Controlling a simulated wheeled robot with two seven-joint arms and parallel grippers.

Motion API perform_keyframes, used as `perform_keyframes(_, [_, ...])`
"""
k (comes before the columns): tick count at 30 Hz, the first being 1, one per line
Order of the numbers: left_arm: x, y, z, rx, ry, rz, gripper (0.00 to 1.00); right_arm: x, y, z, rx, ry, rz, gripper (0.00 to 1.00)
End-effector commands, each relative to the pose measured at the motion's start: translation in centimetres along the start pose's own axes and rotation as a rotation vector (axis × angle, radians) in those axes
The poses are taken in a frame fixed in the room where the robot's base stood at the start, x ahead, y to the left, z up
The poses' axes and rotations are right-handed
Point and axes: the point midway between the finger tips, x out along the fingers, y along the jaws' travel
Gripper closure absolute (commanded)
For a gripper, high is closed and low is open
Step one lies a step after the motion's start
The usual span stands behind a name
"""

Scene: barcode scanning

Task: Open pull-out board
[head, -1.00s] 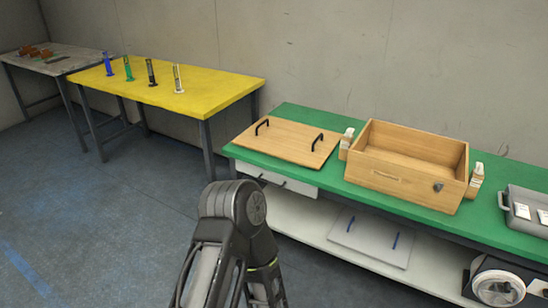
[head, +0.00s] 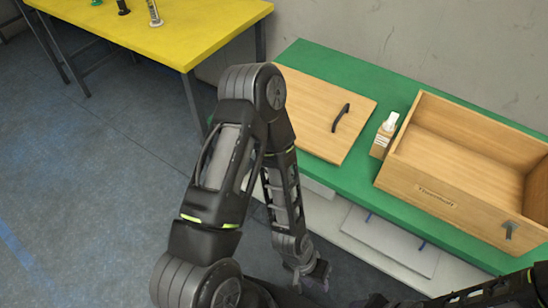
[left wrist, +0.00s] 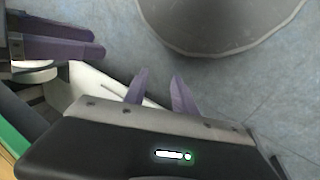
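The pull-out board (head: 318,188) shows as a short pale edge under the green table top, just right of my left forearm. Most of its front and its dark handles are hidden behind my left arm. My left gripper (head: 314,275) hangs low in front of the table, below the board's height in the picture. In the left wrist view its two purple fingers (left wrist: 160,84) stand apart with nothing between them. A pale panel (left wrist: 88,88) lies beyond them; I cannot tell whether it is the board. My right arm (head: 490,292) enters at the bottom right; its finger opening is unclear.
The green table (head: 355,183) carries a wooden lid (head: 315,95) with a handle, a small bottle box (head: 383,140) and an open wooden box (head: 440,195). A grey panel (head: 390,240) lies on the lower shelf. A yellow table (head: 190,30) stands left; floor between is clear.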

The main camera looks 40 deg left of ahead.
Motion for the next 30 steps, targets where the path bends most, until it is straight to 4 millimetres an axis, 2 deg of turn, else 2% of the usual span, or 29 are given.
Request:
perform_keyframes(8, [0.0,0.0,0.0,0.003,0.0,-0.001,0.67,0.0,0.0,0.0,0.0,0.0,0.0,0.64])
perform_keyframes(11, [-0.1,-0.5,-0.9,0.042,0.008,-0.01,0.67,0.1,0.0,0.0,0.0,0.0,0.0,0.64])
perform_keyframes(14, [-0.5,-1.7,-2.8,0.152,0.021,-0.036,0.67,0.3,0.1,0.0,0.0,0.0,0.0,0.64])
perform_keyframes(17, [-1.6,-3.9,-6.2,0.346,0.038,-0.083,0.67,0.6,0.2,0.0,0.0,0.001,0.0,0.64])
perform_keyframes(20, [-4.0,-6.8,-10.6,0.604,0.043,-0.152,0.67,0.9,0.4,0.0,0.0,0.001,0.0,0.64])
perform_keyframes(23, [-7.6,-10.0,-15.2,0.896,0.027,-0.232,0.67,1.4,0.5,0.0,0.0,0.001,0.0,0.64])
perform_keyframes(24, [-9.4,-11.3,-16.8,1.011,0.013,-0.265,0.67,1.5,0.6,0.0,0.0,0.001,0.0,0.64])
perform_keyframes(27, [-14.1,-14.2,-20.2,1.274,-0.033,-0.335,0.67,1.9,0.7,-0.1,0.0,0.002,0.0,0.64])
perform_keyframes(30, [-18.3,-16.4,-22.1,1.481,-0.087,-0.382,0.67,2.1,0.8,-0.1,0.0,0.002,0.0,0.64])
